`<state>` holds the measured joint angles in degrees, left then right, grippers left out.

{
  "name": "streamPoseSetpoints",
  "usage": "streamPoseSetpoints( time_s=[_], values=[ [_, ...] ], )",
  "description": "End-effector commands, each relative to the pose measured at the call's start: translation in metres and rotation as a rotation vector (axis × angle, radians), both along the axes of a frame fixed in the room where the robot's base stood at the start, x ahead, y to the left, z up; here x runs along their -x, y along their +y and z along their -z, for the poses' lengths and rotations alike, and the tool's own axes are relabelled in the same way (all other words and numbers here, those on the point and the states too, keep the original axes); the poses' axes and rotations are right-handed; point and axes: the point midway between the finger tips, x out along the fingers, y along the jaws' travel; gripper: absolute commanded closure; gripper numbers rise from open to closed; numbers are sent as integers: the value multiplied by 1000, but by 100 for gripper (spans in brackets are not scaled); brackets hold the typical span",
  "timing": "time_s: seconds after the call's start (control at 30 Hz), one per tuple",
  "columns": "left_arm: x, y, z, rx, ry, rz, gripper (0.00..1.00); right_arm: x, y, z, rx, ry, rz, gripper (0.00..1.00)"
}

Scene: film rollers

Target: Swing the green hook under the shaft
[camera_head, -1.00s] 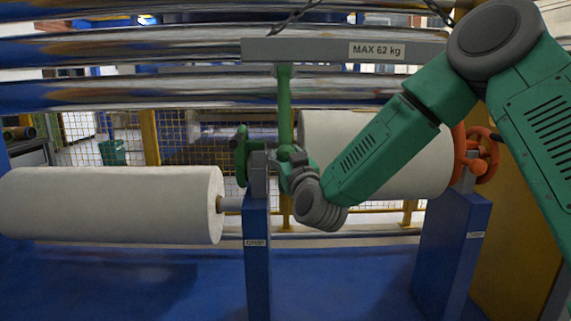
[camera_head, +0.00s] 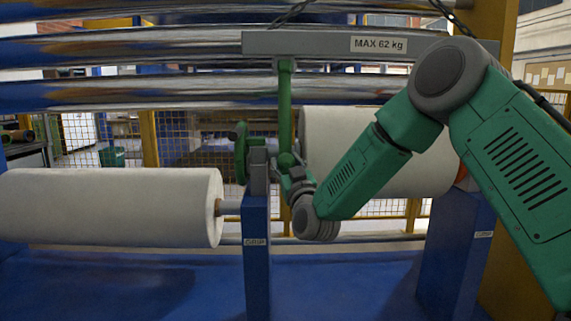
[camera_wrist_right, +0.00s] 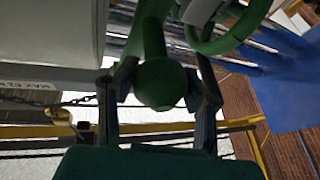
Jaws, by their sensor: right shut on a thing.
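The green hook (camera_head: 285,105) hangs down from the grey beam marked MAX 62 kg (camera_head: 330,43). My right gripper (camera_head: 288,170) is at the hook's lower end. In the right wrist view its two fingers stand either side of the hook's round green knob (camera_wrist_right: 160,84) and are shut on it. A grey shaft end (camera_head: 230,207) sticks out of the left white roll (camera_head: 110,207) towards the blue post (camera_head: 256,255). The right white roll (camera_head: 375,130) is partly behind my right arm. The hook's lower end is partly hidden by my gripper. My left gripper is not in view.
Another blue post (camera_head: 455,250) is at the right, behind my arm. Chrome rollers (camera_head: 120,95) cross behind the beam. The blue floor in front is clear.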

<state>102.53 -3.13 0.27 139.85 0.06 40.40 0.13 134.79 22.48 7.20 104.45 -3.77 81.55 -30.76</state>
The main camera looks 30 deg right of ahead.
Motion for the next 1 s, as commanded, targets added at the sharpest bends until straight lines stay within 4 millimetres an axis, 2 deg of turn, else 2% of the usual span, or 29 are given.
streamPoseSetpoints(
  time_s=[0.03, 0.1, 0.13, 0.2, 0.53, 0.63, 0.77, 1.0],
  values=[
    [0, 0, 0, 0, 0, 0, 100, 0, 0, 8, -2, 18, 0, 100],
    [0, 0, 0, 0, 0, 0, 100, 0, 0, 8, -2, 19, 0, 100],
    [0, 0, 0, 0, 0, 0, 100, 0, 0, 8, -2, 19, 0, 59],
    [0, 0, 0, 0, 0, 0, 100, 0, 0, 8, -2, 18, 0, 40],
    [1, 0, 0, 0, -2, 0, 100, 2, 0, 3, 0, 6, 1, 40],
    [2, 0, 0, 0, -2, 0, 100, 9, 3, 6, 0, 8, -1, 40],
    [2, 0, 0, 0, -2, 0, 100, 29, 8, 14, 0, 10, -1, 40],
    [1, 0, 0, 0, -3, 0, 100, 75, 19, 34, -1, 12, 0, 40]
  ],
)
